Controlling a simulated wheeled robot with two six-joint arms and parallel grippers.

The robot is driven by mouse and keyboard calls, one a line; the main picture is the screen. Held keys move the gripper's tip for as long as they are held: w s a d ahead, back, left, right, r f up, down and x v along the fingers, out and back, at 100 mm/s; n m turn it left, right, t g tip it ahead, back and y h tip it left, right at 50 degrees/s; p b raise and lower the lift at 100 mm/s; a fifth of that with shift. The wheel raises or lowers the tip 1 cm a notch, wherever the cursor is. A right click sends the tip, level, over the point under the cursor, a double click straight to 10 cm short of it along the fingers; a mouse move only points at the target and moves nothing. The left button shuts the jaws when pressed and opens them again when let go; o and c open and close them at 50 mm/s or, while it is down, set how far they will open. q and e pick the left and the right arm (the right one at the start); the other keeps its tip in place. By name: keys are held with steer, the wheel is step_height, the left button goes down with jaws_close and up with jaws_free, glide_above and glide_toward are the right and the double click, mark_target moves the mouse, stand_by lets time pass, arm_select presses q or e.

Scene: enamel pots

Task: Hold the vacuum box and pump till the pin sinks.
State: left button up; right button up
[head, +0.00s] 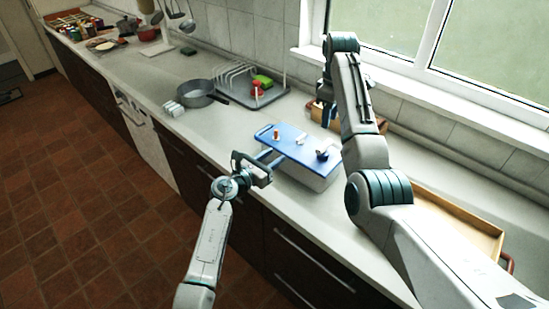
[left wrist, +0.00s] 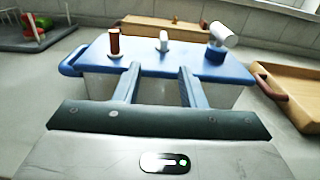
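The vacuum box (head: 312,178) is a pale box with a blue lid (head: 289,147), standing on the counter. It also shows in the left wrist view (left wrist: 150,91). On the lid stand a red-brown upright piece (left wrist: 114,43), a small white piece (left wrist: 163,40) and a white knob or handle (left wrist: 225,35) on a blue base. I cannot tell which is the pin. Contact is unclear. My right gripper (head: 327,108) is mostly hidden beside its arm, behind the box.
A grey saucepan (head: 197,94), small white blocks (head: 174,108) and a dish rack (head: 243,82) stand to the left. A wooden tray (head: 462,222) lies to the right; another wooden tray (left wrist: 160,26) lies behind the box. The window wall bounds the counter's back.

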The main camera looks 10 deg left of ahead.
mark_target(296, 142)
arm_select(q)
steer(key=x, duration=1.1)
steer(key=shift+s+d, duration=0.25)
steer(key=shift+d, duration=0.05)
jaws_close()
jaws_free()
